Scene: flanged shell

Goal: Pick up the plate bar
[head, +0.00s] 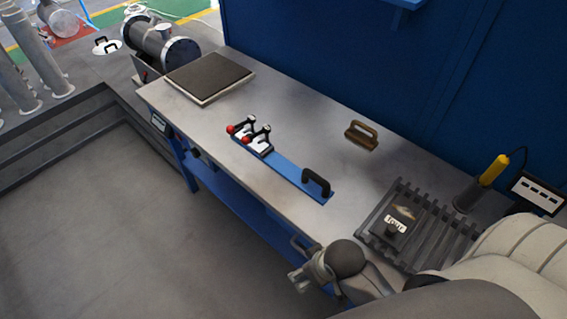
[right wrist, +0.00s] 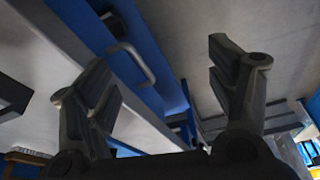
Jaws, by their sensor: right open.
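A long flat blue bar (head: 290,174), which looks like the plate bar, lies on the metal workbench. It has a black arched handle (head: 316,182) at its right end. Two toggle clamps with red knobs (head: 246,140) stand at its left end. My right gripper (head: 300,281) is beside the bench's front edge, below and apart from the bar. In the right wrist view its two fingers (right wrist: 160,62) are spread with nothing between them. The bar cannot be made out in that view. My left gripper is not in view.
The workbench (head: 210,118) also carries a dark square plate (head: 210,76), a brown-handled block (head: 361,134), a slatted black rack (head: 440,229) and a yellow-handled tool (head: 494,170). A metal pull handle (right wrist: 132,62) juts from the bench front near my right gripper. A blue wall stands behind.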

